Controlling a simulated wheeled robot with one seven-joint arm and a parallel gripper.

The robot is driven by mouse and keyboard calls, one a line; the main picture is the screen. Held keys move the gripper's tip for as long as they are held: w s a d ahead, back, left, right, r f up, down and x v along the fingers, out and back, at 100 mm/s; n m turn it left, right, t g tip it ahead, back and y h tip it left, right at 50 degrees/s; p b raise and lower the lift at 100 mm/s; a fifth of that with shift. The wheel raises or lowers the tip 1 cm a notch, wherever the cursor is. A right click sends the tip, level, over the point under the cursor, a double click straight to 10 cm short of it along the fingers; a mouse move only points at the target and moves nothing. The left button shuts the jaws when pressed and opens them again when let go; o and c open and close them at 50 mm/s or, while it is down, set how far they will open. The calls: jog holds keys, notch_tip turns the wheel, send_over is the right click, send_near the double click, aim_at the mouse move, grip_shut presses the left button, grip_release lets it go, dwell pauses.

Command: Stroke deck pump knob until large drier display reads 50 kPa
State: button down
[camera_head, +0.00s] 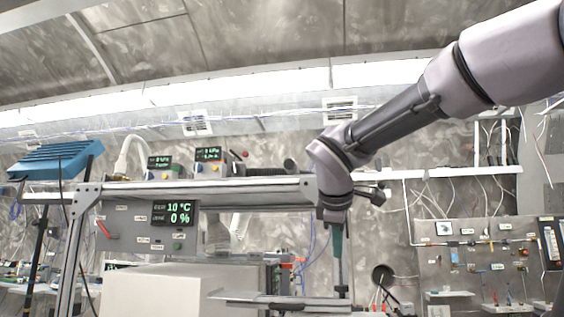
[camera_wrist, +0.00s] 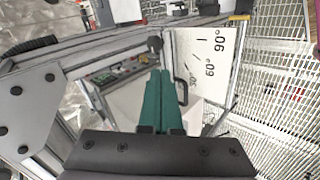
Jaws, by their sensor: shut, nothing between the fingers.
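My gripper (camera_head: 338,262) hangs below the frame's right end in the head view, its green fingers pointing down. In the wrist view the fingers (camera_wrist: 162,76) lie side by side, shut and empty. Two small green displays stand on the shelf: a left one (camera_head: 159,161) and a right one (camera_head: 208,154). Their digits are too small to read surely; both seem to show a low kPa value. I cannot tell which belongs to the large drier. A round black knob (camera_wrist: 155,44) shows beyond the fingertips, apart from them; I cannot tell whether it is the deck pump knob.
A pale box (camera_head: 165,290) stands below the frame. A board with angle marks (camera_wrist: 208,60) and a white mesh (camera_wrist: 272,95) stand right of the fingers. A valve panel (camera_head: 475,262) is at the right.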

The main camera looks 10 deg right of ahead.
aim_at(288, 164)
jog(key=w+a+r+n+t+h, duration=0.1)
jog(key=w+a+r+n+t, duration=0.1)
jog(key=a+r+n, duration=0.2)
jog(key=w+a+r+n+t+h, duration=0.1)
jog(key=w+a+r+n+t, duration=0.2)
jog(key=r+n, duration=0.6)
jog(key=w+a+r+n+t+h, duration=0.1)
jog(key=w+a+r+n+t, duration=0.2)
jog(key=r, duration=0.9)
jog(key=a+n, duration=0.2)
jog(key=n, duration=0.2)
jog(key=shift+w+a+r+h, duration=0.25)
jog(key=shift+a+r+h, duration=0.15)
jog(key=x, duration=1.4)
jog(key=shift+r, duration=0.1)
